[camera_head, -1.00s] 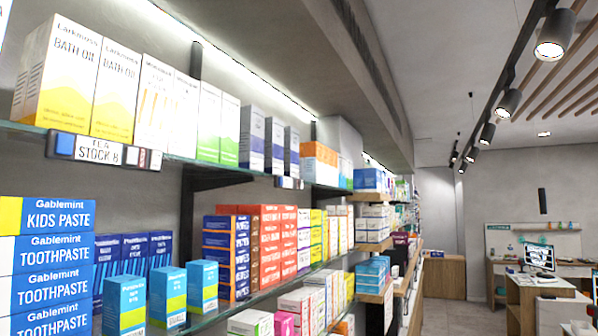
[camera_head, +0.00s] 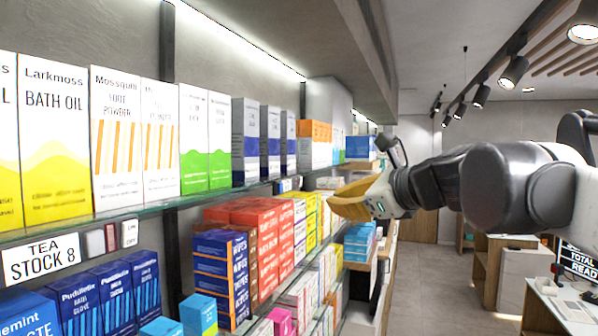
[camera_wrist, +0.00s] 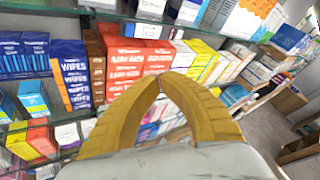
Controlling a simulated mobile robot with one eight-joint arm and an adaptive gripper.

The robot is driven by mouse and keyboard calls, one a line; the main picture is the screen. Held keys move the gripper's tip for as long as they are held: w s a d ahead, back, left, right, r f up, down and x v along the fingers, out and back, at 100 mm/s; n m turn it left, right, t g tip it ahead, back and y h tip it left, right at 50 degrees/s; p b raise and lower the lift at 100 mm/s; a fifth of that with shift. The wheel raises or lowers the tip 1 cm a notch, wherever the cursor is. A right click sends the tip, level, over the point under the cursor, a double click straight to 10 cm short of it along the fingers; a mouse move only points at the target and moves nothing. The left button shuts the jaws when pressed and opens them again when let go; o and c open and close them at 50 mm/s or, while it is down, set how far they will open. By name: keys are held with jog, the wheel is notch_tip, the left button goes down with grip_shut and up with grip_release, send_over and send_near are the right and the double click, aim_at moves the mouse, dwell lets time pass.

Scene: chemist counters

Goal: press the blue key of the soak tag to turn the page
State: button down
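A white shelf tag (camera_head: 40,258) hangs on the shelf edge at the left of the head view and reads "TEA STOCK 8". A red key (camera_head: 95,242) and pale keys sit right of its text; its left end is cut off and no blue key shows there now. A second small tag (camera_head: 289,185) with a dark blue part sits farther along the same edge, too small to read. I cannot tell which is the soak tag. My gripper (camera_head: 333,204), with yellow fingers, is right of the second tag, apart from it. In the wrist view its fingertips (camera_wrist: 160,78) meet, empty.
Bath oil (camera_head: 52,140) and powder boxes line the upper shelf. Red boxes (camera_head: 262,235), blue wipes boxes (camera_head: 220,270) and yellow boxes fill the shelf below. The aisle (camera_head: 440,280) on the right is open, with a counter and screen (camera_head: 580,262) beyond.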

aim_at(284, 190)
jog(key=shift+w+d+r+m, duration=0.15)
jog(key=shift+w+r+m, duration=0.05)
jog(key=shift+r, duration=0.25)
jog(key=shift+w+d+r+m, duration=0.15)
jog(key=shift+r+m, duration=0.05)
jog(key=shift+r, duration=0.2)
jog(key=shift+a, duration=0.15)
jog(key=w+a, duration=0.3)
jog(key=a, duration=0.5)
jog(key=shift+a, duration=0.1)
dwell(1.0)
jog(key=shift+w+a, duration=0.2)
jog(key=shift+a, duration=0.1)
jog(key=shift+w+a+p, duration=0.15)
jog(key=shift+a+p, duration=0.2)
jog(key=shift+a, duration=0.1)
dwell(0.8)
jog(key=shift+d, duration=0.15)
jog(key=shift+s+d, duration=0.3)
jog(key=shift+d, duration=0.4)
